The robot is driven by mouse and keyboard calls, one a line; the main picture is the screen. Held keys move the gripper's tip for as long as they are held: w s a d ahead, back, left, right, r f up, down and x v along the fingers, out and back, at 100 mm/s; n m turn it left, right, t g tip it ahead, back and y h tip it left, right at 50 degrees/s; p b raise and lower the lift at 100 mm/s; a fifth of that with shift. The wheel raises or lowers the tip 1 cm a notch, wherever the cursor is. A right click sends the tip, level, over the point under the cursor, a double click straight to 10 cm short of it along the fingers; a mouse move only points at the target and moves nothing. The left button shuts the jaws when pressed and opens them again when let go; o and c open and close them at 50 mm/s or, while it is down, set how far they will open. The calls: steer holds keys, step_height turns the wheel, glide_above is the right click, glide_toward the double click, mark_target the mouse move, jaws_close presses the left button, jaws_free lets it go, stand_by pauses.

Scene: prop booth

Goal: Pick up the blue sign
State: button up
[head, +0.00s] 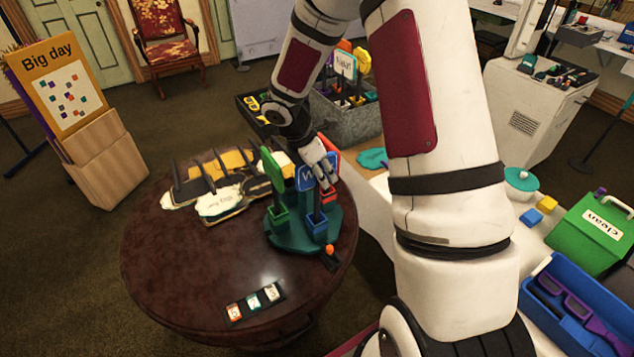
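The blue sign (306,179), with partly hidden white lettering, stands upright on a dark stick in the blue holder (316,226) of a teal stand (288,236). The stand is on the round dark wooden table (185,290). A green sign (272,170) stands to its left in a green holder, and a red sign (331,152) is behind to the right. My gripper (324,173) is at the blue sign's upper right edge and overlaps it in the picture. I cannot tell whether it touches the sign or whether its fingers are open.
White cloud-shaped signs (218,203) with dark sticks lie at the table's back left. A small tile strip (255,301) lies at the front. A grey bin (350,122) of signs stands behind. The table's left front is clear.

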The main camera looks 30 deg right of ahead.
jaws_close()
steer(key=shift+r, duration=0.1)
